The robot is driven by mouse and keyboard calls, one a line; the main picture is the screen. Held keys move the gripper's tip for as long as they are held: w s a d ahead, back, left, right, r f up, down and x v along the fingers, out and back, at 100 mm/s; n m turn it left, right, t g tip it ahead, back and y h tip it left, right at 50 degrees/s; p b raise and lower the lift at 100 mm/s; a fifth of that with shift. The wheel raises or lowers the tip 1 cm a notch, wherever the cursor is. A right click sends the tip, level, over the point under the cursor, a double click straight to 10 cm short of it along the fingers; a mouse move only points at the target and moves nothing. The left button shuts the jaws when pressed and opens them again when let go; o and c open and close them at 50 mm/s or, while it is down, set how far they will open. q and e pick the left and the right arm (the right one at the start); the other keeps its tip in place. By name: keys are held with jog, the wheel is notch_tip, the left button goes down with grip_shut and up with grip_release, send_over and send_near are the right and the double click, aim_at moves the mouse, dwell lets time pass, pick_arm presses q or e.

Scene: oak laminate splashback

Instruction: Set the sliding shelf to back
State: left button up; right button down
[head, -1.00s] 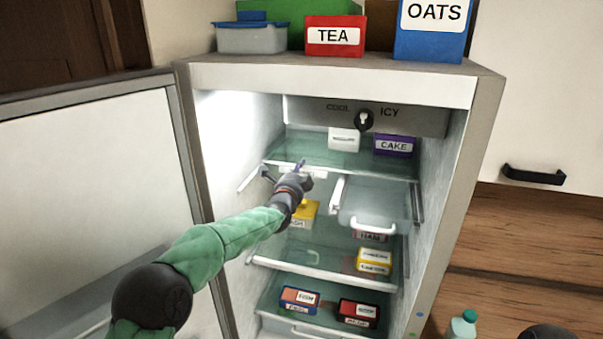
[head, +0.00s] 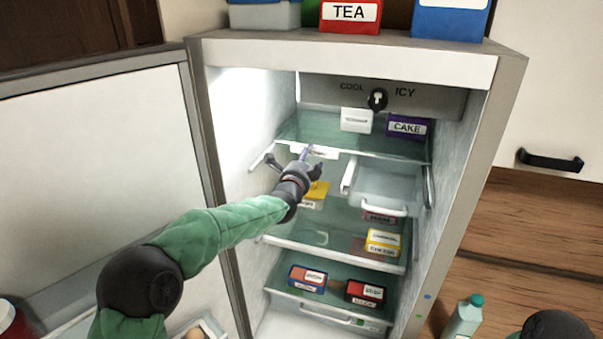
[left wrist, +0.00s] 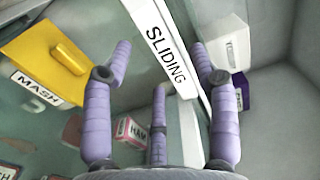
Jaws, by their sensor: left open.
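The sliding shelf (head: 345,137) is a greenish glass shelf, the upper one in the open fridge. Its white front strip reads SLIDING (left wrist: 165,50) in the left wrist view. White side rails reach forward of the strip in the head view. A white box (head: 356,121) and a purple CAKE box (head: 408,126) stand on the shelf. My left gripper (head: 310,162) is open at the left part of the front strip. In the left wrist view its lilac fingers (left wrist: 160,55) spread either side of the strip; I cannot tell if they touch it. My right gripper is out of view.
A clear drawer (head: 385,185) hangs below the shelf at right. A yellow MASH box (left wrist: 50,65) is close to my left fingers. More boxes stand on lower shelves. The fridge door (head: 95,170) is open at left; a bottle (head: 464,318) stands at lower right.

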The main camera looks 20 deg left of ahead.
pick_arm(q)
jog(key=s, duration=0.7)
jog(key=shift+s+a, duration=0.15)
jog(key=shift+s, duration=0.25)
jog(key=shift+f, duration=0.1)
